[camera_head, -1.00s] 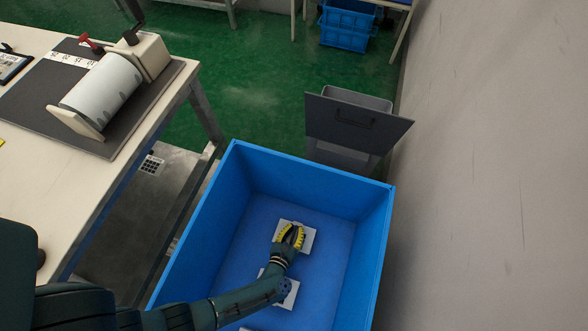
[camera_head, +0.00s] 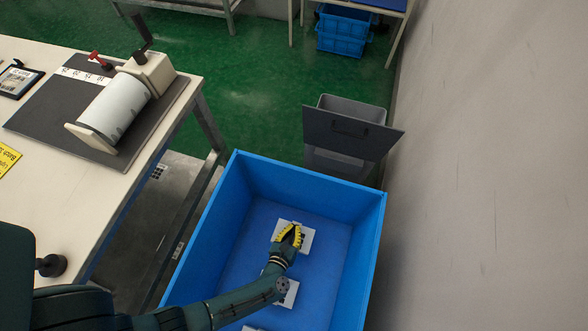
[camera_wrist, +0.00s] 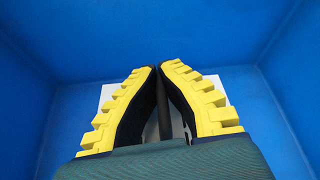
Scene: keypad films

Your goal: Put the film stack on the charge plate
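A white square film stack (camera_head: 306,240) is at the far part of the blue bin, under my gripper (camera_head: 297,233). It also shows in the wrist view as a white sheet (camera_wrist: 221,83) behind the fingers. My gripper's yellow-ribbed fingers (camera_wrist: 160,66) lean together, with their tips nearly touching and a narrow grey part between them. They appear shut on the film stack's middle; the exact contact is hidden. The stack seems slightly raised, though its height is hard to judge. I cannot clearly identify the charge plate; a dark board (camera_head: 48,110) with a white roller lies on the table.
The blue bin (camera_head: 375,235) has high walls around my gripper. More white squares (camera_head: 290,294) lie nearer in it. The pale table (camera_head: 70,205) stands left, with a crank device (camera_head: 148,75). A grey lidded container (camera_head: 350,135) and wall stand right.

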